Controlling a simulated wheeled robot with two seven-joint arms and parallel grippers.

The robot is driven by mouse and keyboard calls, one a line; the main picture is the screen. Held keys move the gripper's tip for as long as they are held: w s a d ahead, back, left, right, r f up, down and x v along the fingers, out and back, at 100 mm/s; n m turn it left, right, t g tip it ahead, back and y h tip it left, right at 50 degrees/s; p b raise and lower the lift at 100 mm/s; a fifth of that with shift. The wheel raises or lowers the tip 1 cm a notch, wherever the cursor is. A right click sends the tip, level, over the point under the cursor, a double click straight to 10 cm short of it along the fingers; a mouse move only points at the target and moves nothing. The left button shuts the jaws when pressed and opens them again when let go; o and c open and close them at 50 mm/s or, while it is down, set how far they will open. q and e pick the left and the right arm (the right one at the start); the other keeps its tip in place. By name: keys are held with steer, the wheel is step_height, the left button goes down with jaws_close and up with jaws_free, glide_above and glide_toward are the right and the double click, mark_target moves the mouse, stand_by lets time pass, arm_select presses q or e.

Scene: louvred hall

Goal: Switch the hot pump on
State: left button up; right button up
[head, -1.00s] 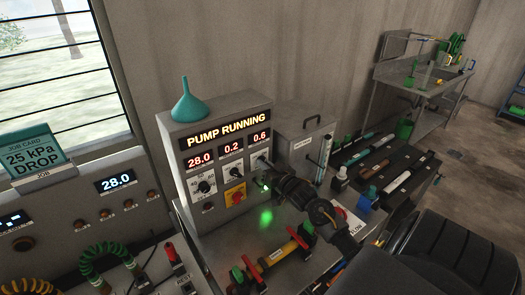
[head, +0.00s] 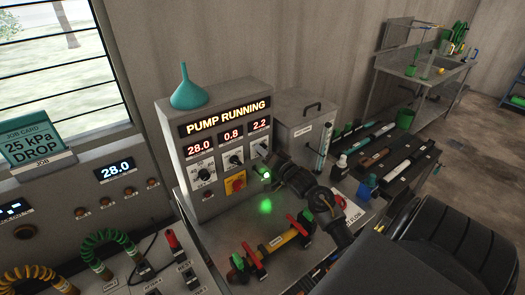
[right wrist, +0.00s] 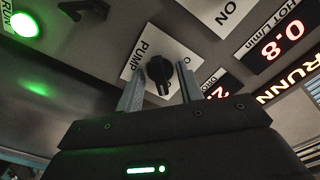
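The hot pump unit (head: 212,128) is a grey box with a lit "PUMP RUNNING" sign (head: 226,115). The pump switch (head: 262,148) is at the right of its row. In the right wrist view it is a black knob (right wrist: 160,74) on a white plate marked PUMP. My right gripper (head: 268,172) is in front of the panel, below and right of the switch. In the right wrist view its fingers (right wrist: 160,88) stand apart either side of the knob, with gaps showing. A green RUN lamp (right wrist: 25,25) is lit. My left gripper is not in view.
A teal funnel (head: 187,90) stands on the unit. A red knob on a yellow plate (head: 236,183) is lower on the panel. Pipework with red and green handles (head: 270,245) lies on the bench in front. A grey lidded tank (head: 304,135) stands to the right.

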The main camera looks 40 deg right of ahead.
steer(key=shift+s+a, duration=0.2)
steer(key=shift+s, duration=1.8)
steer(key=shift+r, duration=0.1)
step_height(320, 180, up, 12)
steer(key=s, duration=0.3)
steer(key=shift+a, duration=0.15)
